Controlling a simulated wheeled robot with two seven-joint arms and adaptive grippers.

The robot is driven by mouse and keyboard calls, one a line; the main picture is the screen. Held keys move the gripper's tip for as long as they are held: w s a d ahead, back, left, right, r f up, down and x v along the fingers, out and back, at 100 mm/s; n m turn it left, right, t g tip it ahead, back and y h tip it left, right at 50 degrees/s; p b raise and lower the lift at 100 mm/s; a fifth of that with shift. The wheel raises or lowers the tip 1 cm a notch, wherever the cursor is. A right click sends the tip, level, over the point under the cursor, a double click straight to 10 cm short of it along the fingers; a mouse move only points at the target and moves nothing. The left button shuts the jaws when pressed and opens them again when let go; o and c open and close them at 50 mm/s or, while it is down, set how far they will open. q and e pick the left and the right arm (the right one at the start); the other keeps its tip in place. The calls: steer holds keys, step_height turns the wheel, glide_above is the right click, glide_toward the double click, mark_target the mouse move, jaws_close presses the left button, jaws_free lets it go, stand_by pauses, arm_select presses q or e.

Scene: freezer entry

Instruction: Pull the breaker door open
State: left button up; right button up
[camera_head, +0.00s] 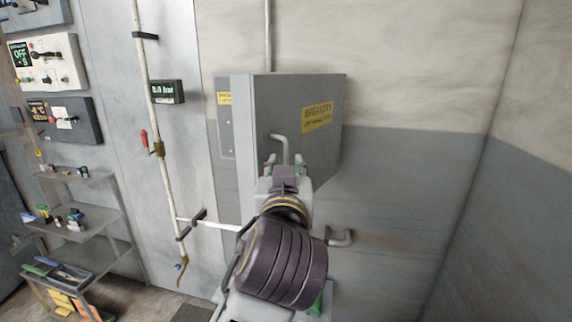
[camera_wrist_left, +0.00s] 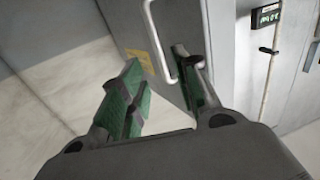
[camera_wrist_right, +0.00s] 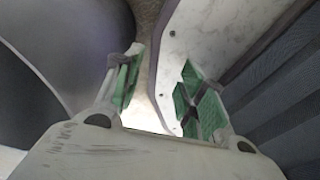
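The grey breaker door (camera_head: 290,100) carries a yellow label and a bent metal handle (camera_head: 281,146); I cannot tell whether it is ajar. My left gripper (camera_head: 284,164) is in front of the door at the lower part of the handle, and my wrist hides some of the door's lower edge. In the left wrist view the gripper (camera_wrist_left: 158,88) is open, with green pads. The handle (camera_wrist_left: 153,35) reaches down between the fingers, close to the right one; contact is unclear. My right gripper (camera_wrist_right: 160,88) is open and empty in the right wrist view.
A vertical pipe (camera_head: 153,100) with a red lever runs left of the box, beside a small display (camera_head: 166,92). A shelf rack (camera_head: 85,215) with small items stands at the far left. The wall right of the box (camera_head: 410,200) is clear. A bent pipe (camera_head: 340,237) sits below.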

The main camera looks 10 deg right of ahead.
arm_select(q)
steer(key=s, duration=0.2)
steer(key=s+a, duration=0.1)
steer(key=s, duration=0.1)
steer(key=shift+s, duration=0.4)
